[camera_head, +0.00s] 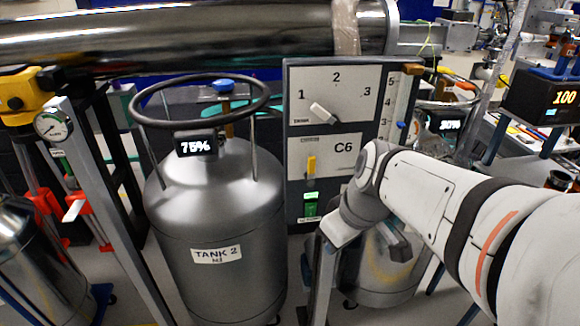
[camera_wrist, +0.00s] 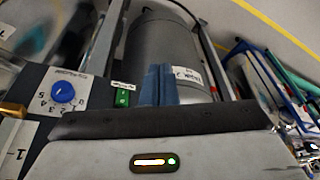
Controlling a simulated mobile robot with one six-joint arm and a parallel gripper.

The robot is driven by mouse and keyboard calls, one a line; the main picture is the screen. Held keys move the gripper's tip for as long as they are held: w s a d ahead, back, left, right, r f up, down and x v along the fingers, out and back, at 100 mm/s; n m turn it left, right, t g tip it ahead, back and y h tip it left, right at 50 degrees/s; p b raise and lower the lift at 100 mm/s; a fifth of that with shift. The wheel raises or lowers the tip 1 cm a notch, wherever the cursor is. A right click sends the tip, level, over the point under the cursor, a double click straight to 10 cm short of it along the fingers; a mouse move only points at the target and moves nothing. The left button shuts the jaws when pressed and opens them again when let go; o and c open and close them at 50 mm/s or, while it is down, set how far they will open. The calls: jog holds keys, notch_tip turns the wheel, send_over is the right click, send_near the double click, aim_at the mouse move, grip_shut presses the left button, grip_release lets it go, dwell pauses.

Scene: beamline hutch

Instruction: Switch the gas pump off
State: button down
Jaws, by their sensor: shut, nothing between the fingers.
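A grey control panel (camera_head: 294,160) stands in the middle of the head view. Low on it is a small green rocker switch (camera_head: 310,208) with a lit green patch above it and a small label I cannot read. A green switch (camera_wrist: 122,97) also shows in the wrist view, on a dark panel face, with a small white label beside it. My gripper (camera_wrist: 158,72) is shut and empty, its blue-grey fingers together just right of that switch, apparently apart from it. In the head view my wrist is right of and below the switch; the fingertips cannot be made out.
The panel also has a 1-2-3 selector (camera_head: 323,113) and a yellow lever (camera_head: 311,166). A blue dial (camera_wrist: 63,92) sits left of the switch in the wrist view. A silver tank (camera_head: 215,220) marked TANK 2 stands close left. A large pipe (camera_head: 180,38) crosses above.

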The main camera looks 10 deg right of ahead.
jog(key=w+d+n+t+y+b, duration=0.3)
jog(key=w+n+b, duration=0.3)
jog(key=w+n, duration=0.2)
jog(key=d+f+n, duration=0.1)
jog(key=n, duration=0.1)
jog(key=shift+w+d+n, duration=0.4)
jog(key=p, duration=0.1)
send_near(311, 211)
jog(key=shift+s+a+x, duration=0.15)
jog(key=shift+x, duration=0.85)
jog(key=shift+s+a+x, duration=0.15)
jog(key=shift+x, duration=0.9)
jog(key=shift+s+a+x, duration=0.15)
jog(key=shift+x, duration=0.85)
jog(key=shift+d, duration=0.1)
